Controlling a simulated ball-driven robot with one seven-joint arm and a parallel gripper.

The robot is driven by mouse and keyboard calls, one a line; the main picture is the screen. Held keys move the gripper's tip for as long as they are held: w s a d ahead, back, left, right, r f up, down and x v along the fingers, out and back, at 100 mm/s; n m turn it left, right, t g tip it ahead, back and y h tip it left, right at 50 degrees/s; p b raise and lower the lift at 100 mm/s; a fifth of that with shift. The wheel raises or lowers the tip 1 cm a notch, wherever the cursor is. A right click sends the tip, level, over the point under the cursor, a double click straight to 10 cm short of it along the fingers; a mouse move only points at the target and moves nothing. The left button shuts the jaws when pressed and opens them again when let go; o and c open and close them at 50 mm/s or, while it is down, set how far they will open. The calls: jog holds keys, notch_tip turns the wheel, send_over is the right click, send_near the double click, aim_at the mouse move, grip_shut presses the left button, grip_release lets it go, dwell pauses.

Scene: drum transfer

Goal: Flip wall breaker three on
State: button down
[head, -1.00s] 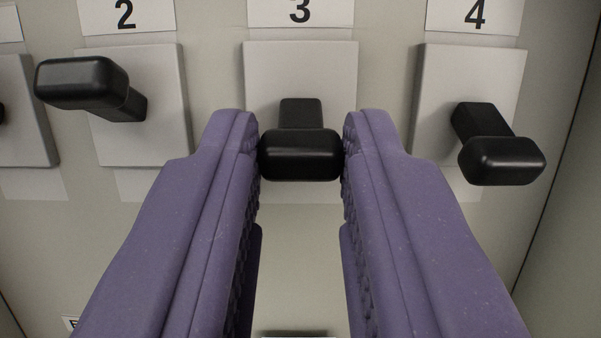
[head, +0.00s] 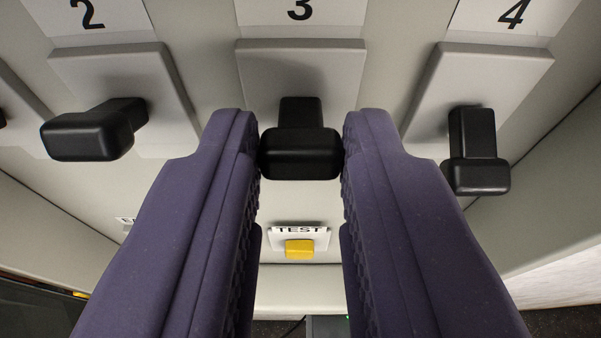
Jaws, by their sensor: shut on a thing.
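Breaker three is a black lever (head: 300,154) on a light grey plate (head: 300,66) under a white label with the number 3 (head: 301,11). The lever's wide end sits between the two purple fingers of my gripper (head: 300,152), which touch it on its left and right sides. My gripper is shut on this lever end. The lever's narrower stem shows above the grip, running back to the plate. The sides of the lever end are hidden by the fingertips.
Breaker two's black lever (head: 94,131) stands to the left and breaker four's (head: 474,158) to the right, close to my right finger. Below, a yellow button (head: 299,249) sits under a TEST label (head: 299,231). Floor shows at the bottom.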

jog(key=shift+r, duration=0.1)
dwell(0.4)
jog(key=c, duration=0.9)
grip_release()
jog(key=shift+w, duration=0.1)
jog(key=b+v, duration=0.3)
jog(key=v, duration=0.4)
jog(key=shift+s+r, duration=0.15)
jog(key=shift+s, duration=0.2)
jog(key=s+a+f+t+b, duration=0.1)
jog(key=s+f+b, duration=0.1)
jog(key=f+b, duration=1.95)
jog(key=s+f+b, duration=0.3)
jog(key=f+b, duration=1.7)
jog(key=b, duration=0.3)
notch_tip(320, 180, up, 25)
jog(key=p, duration=2.5)
jog(key=shift+a+f, duration=0.15)
jog(key=shift+f, duration=0.1)
